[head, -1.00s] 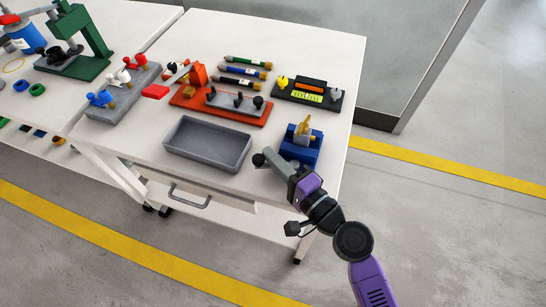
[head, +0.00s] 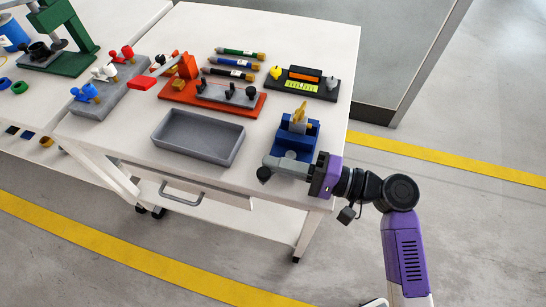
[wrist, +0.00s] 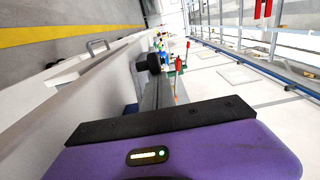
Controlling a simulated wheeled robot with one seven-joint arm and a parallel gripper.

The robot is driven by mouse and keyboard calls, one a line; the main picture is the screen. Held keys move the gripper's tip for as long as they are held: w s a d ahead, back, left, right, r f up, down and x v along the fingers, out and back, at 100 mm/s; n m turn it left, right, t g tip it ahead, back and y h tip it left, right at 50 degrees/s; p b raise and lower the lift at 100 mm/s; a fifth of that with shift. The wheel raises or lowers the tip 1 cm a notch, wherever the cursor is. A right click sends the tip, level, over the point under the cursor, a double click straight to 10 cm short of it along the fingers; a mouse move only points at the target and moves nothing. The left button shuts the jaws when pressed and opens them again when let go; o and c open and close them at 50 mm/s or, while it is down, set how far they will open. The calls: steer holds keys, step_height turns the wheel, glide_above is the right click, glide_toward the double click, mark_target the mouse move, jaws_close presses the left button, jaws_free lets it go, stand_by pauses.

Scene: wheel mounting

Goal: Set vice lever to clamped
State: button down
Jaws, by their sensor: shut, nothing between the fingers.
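The blue vice (head: 312,130) stands near the table's front right corner, with a yellow piece (head: 299,114) upright in it. My gripper (head: 271,162) is shut and empty, its grey fingers lying across the vice's front, pointing left. A dark round knob (head: 264,174), apparently the vice lever's end, is at the fingertips; it also shows in the wrist view (wrist: 153,62). Contact between knob and fingers cannot be told. The lever's arm is not clearly visible.
A grey open tray (head: 198,137) lies left of the vice. Behind are an orange fixture (head: 190,98), several marker-like tubes (head: 240,52) and a black panel (head: 322,92). The table's front edge and drawer handle (head: 180,193) are close below.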

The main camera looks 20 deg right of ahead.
steer(key=shift+s+d, duration=0.2)
steer(key=shift+s, duration=0.05)
stand_by(0.4)
stand_by(1.7)
